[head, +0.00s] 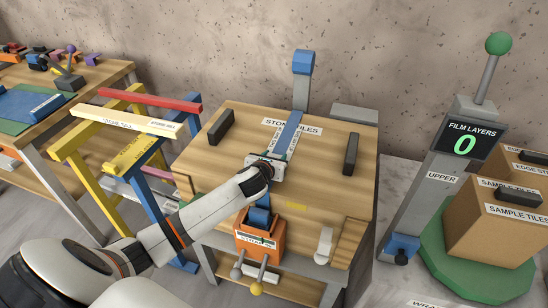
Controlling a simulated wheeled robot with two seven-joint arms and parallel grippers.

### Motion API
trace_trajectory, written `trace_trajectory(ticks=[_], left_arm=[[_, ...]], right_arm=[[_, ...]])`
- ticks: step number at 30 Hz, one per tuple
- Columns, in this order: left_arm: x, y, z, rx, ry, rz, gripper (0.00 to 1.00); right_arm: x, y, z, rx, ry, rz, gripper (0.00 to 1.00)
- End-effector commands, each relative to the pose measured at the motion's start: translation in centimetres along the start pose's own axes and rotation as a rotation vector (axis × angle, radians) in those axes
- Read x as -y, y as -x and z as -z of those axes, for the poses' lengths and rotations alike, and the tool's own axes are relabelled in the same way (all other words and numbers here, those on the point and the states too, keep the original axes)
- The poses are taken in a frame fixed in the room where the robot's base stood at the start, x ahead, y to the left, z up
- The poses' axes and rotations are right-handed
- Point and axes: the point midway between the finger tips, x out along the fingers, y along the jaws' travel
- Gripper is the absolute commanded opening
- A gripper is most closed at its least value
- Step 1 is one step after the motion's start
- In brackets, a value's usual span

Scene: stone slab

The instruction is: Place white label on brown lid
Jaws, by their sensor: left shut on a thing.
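A light-brown wooden lid (325,178) with two dark handles lies flat on the wooden stand in the middle of the head view. A white label (294,127) with black letters lies at its far side, partly covered by a blue bar. My left gripper (270,160) is over the middle of the lid, just in front of the blue bar. It is shut on a small pale piece, which seems to be a white label; the wrist hides most of it. I cannot tell whether the piece touches the lid. My right gripper is not in view.
The blue bar (286,133) runs towards a grey post with a blue head (303,62). An orange box (260,238) and levers are at the stand's front. Yellow, red and blue racks (120,150) stand left. Cardboard boxes (500,220) and a FILM LAYERS display (470,140) stand right.

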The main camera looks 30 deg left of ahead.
Motion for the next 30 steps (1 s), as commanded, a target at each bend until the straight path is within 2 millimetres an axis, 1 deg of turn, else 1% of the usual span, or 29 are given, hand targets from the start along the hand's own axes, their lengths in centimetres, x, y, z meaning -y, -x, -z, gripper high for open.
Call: trace_trajectory(ticks=[1, 2, 3, 5, 14, 17, 20, 30], left_arm=[[0.0, -0.1, -0.2, 0.0, -0.001, 0.0, 0.23], [0.0, -0.1, -0.1, 0.0, -0.001, 0.0, 0.49], [0.0, -0.1, -0.1, 0.0, 0.0, 0.0, 0.56], [0.0, -0.1, -0.1, 0.0, 0.0, 0.0, 0.66], [0.0, 0.0, 0.0, 0.0, 0.0, 0.0, 0.66], [0.0, 0.6, 0.1, 0.0, -0.001, 0.0, 0.66], [0.0, 1.9, 0.1, 0.0, -0.004, -0.001, 0.66], [0.0, 9.0, 0.1, 0.0, -0.004, -0.002, 0.66]], right_arm=[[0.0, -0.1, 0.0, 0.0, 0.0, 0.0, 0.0], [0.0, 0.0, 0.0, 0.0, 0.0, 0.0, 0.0], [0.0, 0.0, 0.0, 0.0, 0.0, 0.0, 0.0], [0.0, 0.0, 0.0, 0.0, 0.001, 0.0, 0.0], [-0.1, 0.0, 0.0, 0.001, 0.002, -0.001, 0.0], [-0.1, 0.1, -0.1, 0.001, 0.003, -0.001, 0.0], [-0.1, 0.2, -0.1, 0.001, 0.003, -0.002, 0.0], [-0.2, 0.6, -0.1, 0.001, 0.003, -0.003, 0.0]])
